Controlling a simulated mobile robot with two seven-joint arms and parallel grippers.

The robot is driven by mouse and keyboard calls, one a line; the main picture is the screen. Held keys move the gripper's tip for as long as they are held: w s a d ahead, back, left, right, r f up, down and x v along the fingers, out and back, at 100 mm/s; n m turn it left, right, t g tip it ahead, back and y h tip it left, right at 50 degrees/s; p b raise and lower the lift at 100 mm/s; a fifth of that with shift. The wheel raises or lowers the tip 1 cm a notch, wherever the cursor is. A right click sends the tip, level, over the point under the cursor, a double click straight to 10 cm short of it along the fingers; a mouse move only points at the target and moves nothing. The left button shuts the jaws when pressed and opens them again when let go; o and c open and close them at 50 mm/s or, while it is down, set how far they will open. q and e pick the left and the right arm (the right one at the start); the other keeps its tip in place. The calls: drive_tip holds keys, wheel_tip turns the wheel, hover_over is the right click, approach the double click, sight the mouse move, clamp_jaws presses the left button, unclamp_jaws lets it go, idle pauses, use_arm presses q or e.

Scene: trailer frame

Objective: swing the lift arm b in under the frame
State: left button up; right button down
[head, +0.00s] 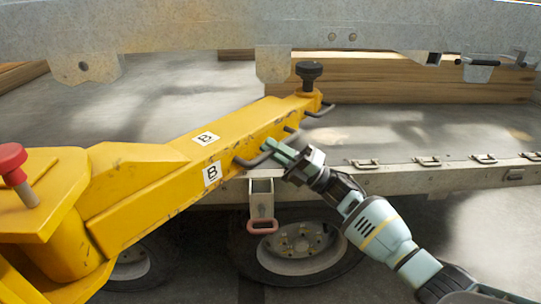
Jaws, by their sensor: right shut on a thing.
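The yellow lift arm b (150,190), marked with B labels, reaches from the yellow post (62,245) at lower left up to the right. Its far end carries a black round pad (309,70) on top. The grey metal frame (180,25) spans the top of the view. The pad shows just below the frame's lower edge; I cannot tell how far it is in depth from it. My right gripper (274,150) is shut on the dark bent handle (250,161) on the arm's near side. My left gripper is out of view.
A lower grey rail with latches (428,161) runs behind the arm, above a wheel (300,248). A red-handled bracket (262,226) hangs from it. Timber beams (420,80) lie behind. A red knob (12,157) stands at far left. Frame brackets (273,64) hang down near the pad.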

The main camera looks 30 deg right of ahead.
drive_tip(key=shift+a+f, duration=0.1)
drive_tip(key=shift+f, duration=0.1)
drive_tip(key=c, duration=1.7)
unclamp_jaws()
drive_tip(key=shift+r, duration=0.1)
drive_tip(key=shift+s+d, duration=0.2)
drive_tip(key=shift+d, duration=0.05)
drive_tip(key=s+d+f, duration=0.2)
drive_tip(key=s+d, duration=0.9)
drive_tip(key=shift+f+p, duration=0.3)
drive_tip(key=shift+p, duration=0.05)
drive_tip(key=shift+s, duration=0.1)
